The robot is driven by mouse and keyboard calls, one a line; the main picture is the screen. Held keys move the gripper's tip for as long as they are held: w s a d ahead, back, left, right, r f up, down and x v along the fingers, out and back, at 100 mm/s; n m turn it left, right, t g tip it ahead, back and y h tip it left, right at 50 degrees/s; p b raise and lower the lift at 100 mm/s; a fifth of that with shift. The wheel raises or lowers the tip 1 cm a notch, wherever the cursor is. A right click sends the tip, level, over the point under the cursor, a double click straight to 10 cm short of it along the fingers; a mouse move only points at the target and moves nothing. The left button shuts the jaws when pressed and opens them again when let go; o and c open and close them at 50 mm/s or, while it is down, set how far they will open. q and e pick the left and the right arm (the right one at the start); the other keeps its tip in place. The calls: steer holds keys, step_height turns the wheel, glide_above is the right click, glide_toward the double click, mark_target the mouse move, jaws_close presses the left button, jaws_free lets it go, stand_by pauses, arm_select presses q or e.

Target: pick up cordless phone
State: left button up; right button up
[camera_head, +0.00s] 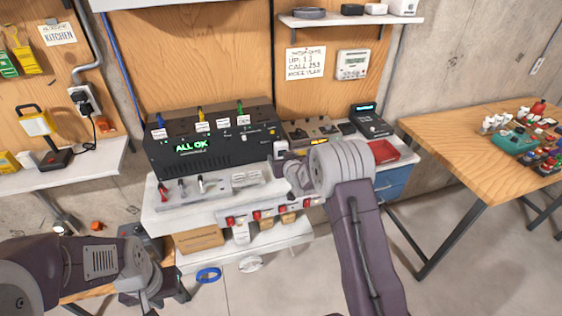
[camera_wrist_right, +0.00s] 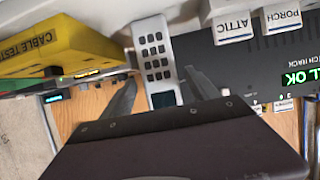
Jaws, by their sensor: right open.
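The cordless phone (camera_wrist_right: 157,60), a pale grey handset with dark keys and a small screen, shows in the right wrist view. My right gripper (camera_wrist_right: 160,78) is open, with one finger on each side of the phone in that view. I cannot tell whether either finger touches it. In the head view my right gripper (camera_head: 284,160) is over the front of the bench, and I cannot make out the phone there. My left gripper (camera_head: 158,290) is low at the left, away from the bench; its fingers are not clear.
A yellow cable tester (camera_wrist_right: 70,45) lies close beside the phone. The black patch rack (camera_head: 212,145) stands on the other side. A red tray (camera_head: 382,151) and a desk unit (camera_head: 371,121) are farther right. A wooden table (camera_head: 470,150) stands at the right.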

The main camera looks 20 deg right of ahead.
steer(key=x, duration=0.4)
steer(key=shift+w+a+p, duration=0.1)
steer(key=shift+w+p, duration=0.1)
steer(key=shift+p, duration=0.2)
steer(key=shift+s, duration=0.1)
steer(key=shift+s+r, duration=0.1)
steer(key=c, duration=0.5)
jaws_close()
step_height(320, 180, up, 18)
